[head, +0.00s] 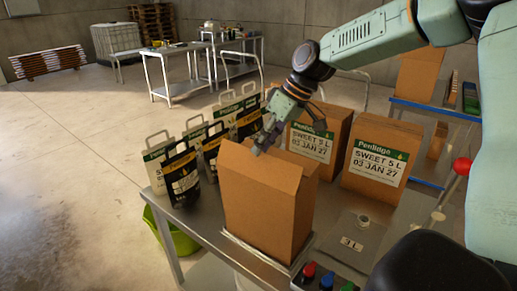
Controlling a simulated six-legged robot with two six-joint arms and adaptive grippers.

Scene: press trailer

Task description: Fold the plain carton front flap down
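The plain carton (262,208) is a brown, unprinted box. It stands upright on a small metal platform (262,256) at the near edge of the steel table. A flap panel (258,170) shows along the top of its front face, raised at a slant; its exact angle is hard to tell. My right gripper (264,145) reaches down from the upper right, with its fingertips just above or at the carton's top edge. I cannot tell whether it touches the flap or how far its fingers are apart. My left gripper is not in view.
Two labelled Penlidge cartons (376,160) (312,145) stand behind and right of it. Several black and white pouches (182,176) stand to the left. A device marked 3L (352,243), coloured buttons (326,281) and a red knob (462,166) are at right. A green tub (172,235) sits below the table.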

